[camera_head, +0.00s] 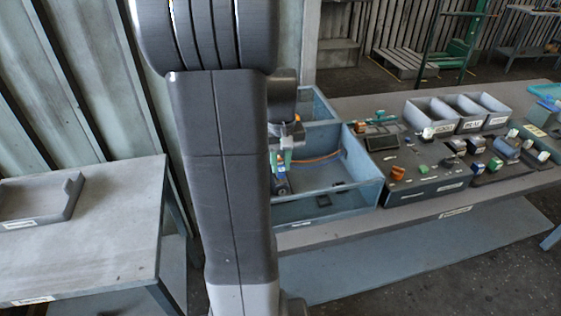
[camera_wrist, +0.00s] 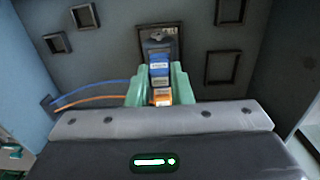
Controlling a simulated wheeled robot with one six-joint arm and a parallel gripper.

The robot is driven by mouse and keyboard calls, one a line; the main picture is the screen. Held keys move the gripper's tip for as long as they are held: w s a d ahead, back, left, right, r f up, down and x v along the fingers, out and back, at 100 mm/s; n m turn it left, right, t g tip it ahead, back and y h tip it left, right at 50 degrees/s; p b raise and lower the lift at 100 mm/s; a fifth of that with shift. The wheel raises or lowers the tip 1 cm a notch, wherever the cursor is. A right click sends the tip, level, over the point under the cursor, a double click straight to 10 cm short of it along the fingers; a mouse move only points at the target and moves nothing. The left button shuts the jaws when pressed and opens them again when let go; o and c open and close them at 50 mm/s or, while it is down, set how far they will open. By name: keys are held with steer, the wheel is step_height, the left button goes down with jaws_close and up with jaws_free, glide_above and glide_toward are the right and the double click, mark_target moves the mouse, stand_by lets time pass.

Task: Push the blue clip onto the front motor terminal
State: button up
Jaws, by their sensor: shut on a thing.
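My gripper (camera_wrist: 160,78) has pale green fingers, shut on the blue clip (camera_wrist: 159,70), which has a white label. The clip sits between the fingertips, in front of a dark square frame on the housing's inner face. An orange clip (camera_wrist: 162,97) shows between the fingers, closer to the palm. A dark part just beyond the blue clip may be the terminal; I cannot tell whether they touch. In the head view the green fingers (camera_head: 285,158) and blue clip (camera_head: 280,183) are inside the blue-grey housing (camera_head: 350,203), partly hidden by my arm.
A blue wire (camera_wrist: 90,92) and an orange wire (camera_wrist: 90,99) run from the fingers to the housing's side wall. Grey bins (camera_head: 433,110) and a parts panel (camera_head: 425,187) stand right of the housing. A table with a tray (camera_head: 40,205) is at left.

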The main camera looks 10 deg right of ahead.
steer(key=shift+f+b, duration=0.45)
steer(key=shift+f, duration=0.25)
steer(key=o, duration=0.9)
steer(key=shift+c, duration=0.2)
step_height(320, 180, up, 14)
steer(key=shift+f, duration=0.15)
step_height(320, 180, down, 14)
steer(key=shift+r, duration=0.4)
